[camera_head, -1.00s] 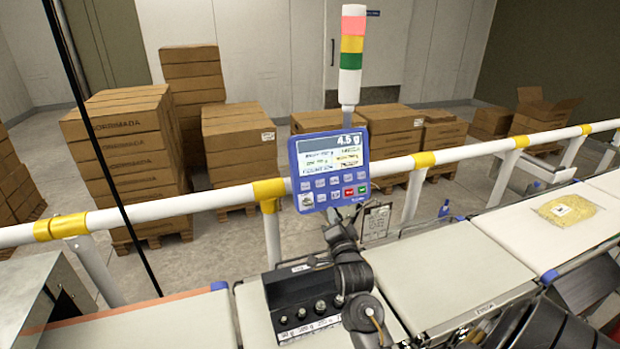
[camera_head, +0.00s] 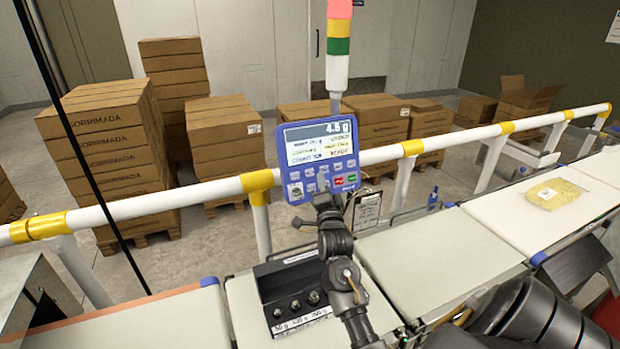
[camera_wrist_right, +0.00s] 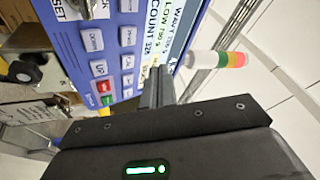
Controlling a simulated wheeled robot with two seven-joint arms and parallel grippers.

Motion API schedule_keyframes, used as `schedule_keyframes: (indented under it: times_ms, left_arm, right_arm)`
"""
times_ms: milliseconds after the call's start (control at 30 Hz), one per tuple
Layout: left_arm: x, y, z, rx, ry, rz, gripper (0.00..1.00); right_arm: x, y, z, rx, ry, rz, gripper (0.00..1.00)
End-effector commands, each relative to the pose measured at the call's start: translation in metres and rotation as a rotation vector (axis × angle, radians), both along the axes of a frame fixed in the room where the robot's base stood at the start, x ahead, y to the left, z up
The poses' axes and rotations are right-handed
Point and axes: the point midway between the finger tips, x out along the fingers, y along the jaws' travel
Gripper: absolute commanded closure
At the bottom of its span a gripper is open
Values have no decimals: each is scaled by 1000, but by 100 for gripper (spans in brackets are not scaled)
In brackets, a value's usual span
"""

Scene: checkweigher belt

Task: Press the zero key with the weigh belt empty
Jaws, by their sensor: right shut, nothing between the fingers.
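The blue weighing terminal (camera_head: 318,155) is mounted at the white rail, and its display reads about 4.5 g. Its keypad also shows close up in the right wrist view (camera_wrist_right: 112,45). My right gripper (camera_head: 322,192) is shut and empty, with its fingertips in front of the lower middle of the keypad. In the right wrist view the shut fingers (camera_wrist_right: 158,85) are close to the panel; I cannot tell whether they touch. No key is clearly readable as zero, and the fingers hide part of the key rows. The belt beside the weights (camera_head: 435,250) is empty. My left gripper is out of view.
A yellow bag (camera_head: 557,193) lies on the belt further right. A black block with several weights (camera_head: 295,290) stands beside my right arm. The white rail (camera_head: 400,150) runs behind the belts, with a signal tower (camera_head: 338,45) above the terminal. Stacked cartons (camera_head: 105,140) stand behind.

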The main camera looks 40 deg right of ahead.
Motion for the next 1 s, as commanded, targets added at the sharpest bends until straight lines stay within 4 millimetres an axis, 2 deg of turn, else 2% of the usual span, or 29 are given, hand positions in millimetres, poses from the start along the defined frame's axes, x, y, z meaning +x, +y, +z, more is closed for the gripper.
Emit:
schedule_keyframes:
  times_ms: [33,100,400,1000]
  left_arm:
    - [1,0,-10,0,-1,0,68]
    - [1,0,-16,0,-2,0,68]
    - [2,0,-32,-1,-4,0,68]
    - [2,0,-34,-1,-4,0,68]
  right_arm:
    - [7,-2,-7,-1,-1,0,100]
    - [16,-5,-9,-1,-1,-1,100]
    - [43,-14,-15,-1,-1,-1,100]
    - [49,-16,-15,-1,1,0,100]
